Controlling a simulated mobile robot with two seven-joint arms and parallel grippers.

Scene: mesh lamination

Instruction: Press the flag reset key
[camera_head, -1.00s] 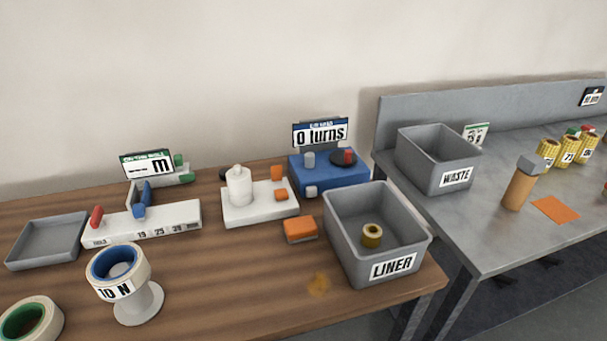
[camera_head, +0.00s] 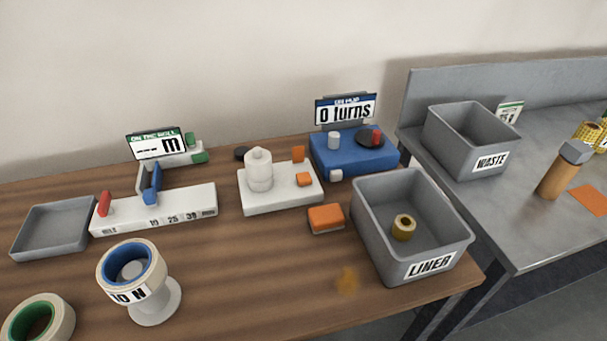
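No key in view carries a readable flag reset label, so I cannot tell which one it is. A blue machine (camera_head: 352,156) stands at the back of the wooden table under a sign (camera_head: 346,110) reading "0 turns". It has a small white key (camera_head: 336,175) at its front left corner and a red knob (camera_head: 376,137) on top. A white unit (camera_head: 165,208) on the left has a red lever (camera_head: 104,204), a blue part and number marks. A display (camera_head: 157,145) behind it reads "--- m". Neither of my grippers is in view.
A grey LINER bin (camera_head: 369,225) holds a small roll (camera_head: 403,227). A white plate (camera_head: 282,200), an orange block (camera_head: 326,218), tape rolls (camera_head: 128,260) and a grey tray (camera_head: 19,244) share the table. A WASTE bin (camera_head: 440,142) stands on the grey bench at right.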

